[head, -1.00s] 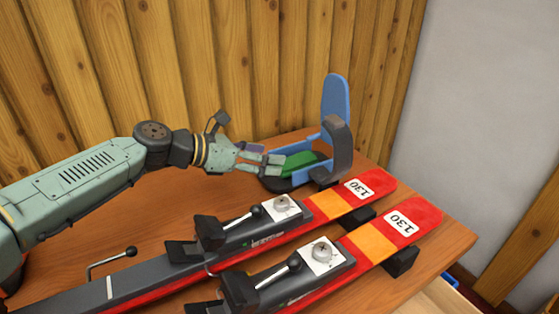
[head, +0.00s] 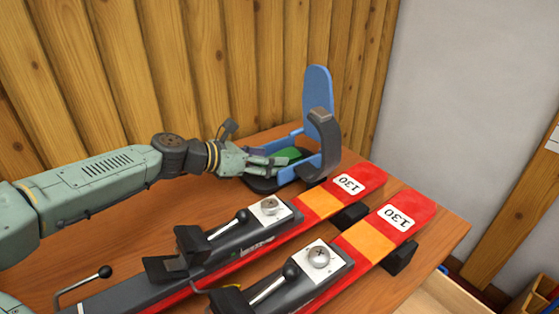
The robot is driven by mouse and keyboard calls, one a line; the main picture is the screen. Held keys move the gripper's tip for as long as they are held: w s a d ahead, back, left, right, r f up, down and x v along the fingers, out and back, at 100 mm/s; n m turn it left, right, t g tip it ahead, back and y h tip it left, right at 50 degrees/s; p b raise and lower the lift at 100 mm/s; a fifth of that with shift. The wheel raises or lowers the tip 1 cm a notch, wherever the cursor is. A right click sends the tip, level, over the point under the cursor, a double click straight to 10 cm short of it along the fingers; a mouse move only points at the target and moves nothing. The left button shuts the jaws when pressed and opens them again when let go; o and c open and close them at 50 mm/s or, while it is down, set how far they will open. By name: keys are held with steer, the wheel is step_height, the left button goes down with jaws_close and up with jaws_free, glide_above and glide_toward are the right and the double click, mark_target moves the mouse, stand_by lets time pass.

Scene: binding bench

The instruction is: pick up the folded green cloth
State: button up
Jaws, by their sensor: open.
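The folded green cloth (head: 291,154) lies in the blue and black binding (head: 317,92), which has a tall blue back and a dark curved strap. My gripper (head: 280,165) reaches in from the left, with its fingertips at the binding's near left side. The fingers are open and overlap the near left part of the cloth in the head view. Part of the cloth is hidden behind the fingers and the binding's frame. I cannot tell whether the fingers touch it.
Two red, orange and grey skis (head: 331,199) marked 130 lie across the wooden bench (head: 440,232) in front of the binding. Black levers stand up from them. A plank wall (head: 200,60) rises close behind. An open drawer (head: 440,295) shows at lower right.

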mark_target(293, 154)
steer(key=shift+x, duration=1.25)
steer(key=c, duration=0.8)
